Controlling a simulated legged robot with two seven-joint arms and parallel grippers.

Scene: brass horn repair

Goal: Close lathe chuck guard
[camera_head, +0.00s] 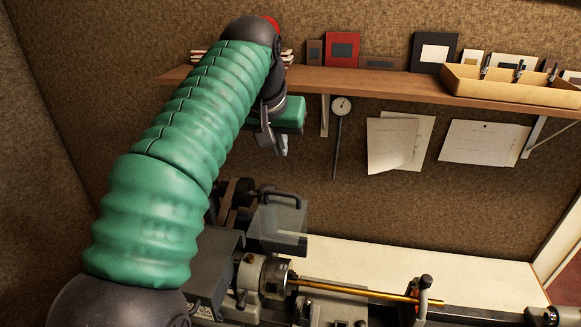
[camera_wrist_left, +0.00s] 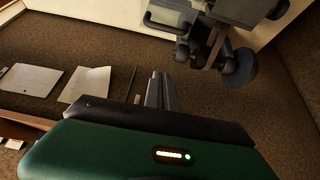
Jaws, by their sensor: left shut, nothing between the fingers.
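The chuck guard (camera_head: 278,222) is a grey box with a clear lower part and a dark handle. It stands raised behind the lathe chuck (camera_head: 272,278), which is uncovered. A brass rod (camera_head: 365,292) runs right from the chuck. My left gripper (camera_head: 280,146) is shut and empty, above the guard and apart from it, below the shelf. In the left wrist view its fingers (camera_wrist_left: 161,92) are together, and the guard (camera_wrist_left: 170,14) shows upside down at the top edge. My right gripper is in neither view.
A wooden shelf (camera_head: 380,82) with frames and a tool tray (camera_head: 515,84) runs along the back wall, close to my left gripper. A dial gauge (camera_head: 341,107) and papers (camera_head: 397,143) hang below it. The pale bench (camera_head: 390,259) behind the rod is clear.

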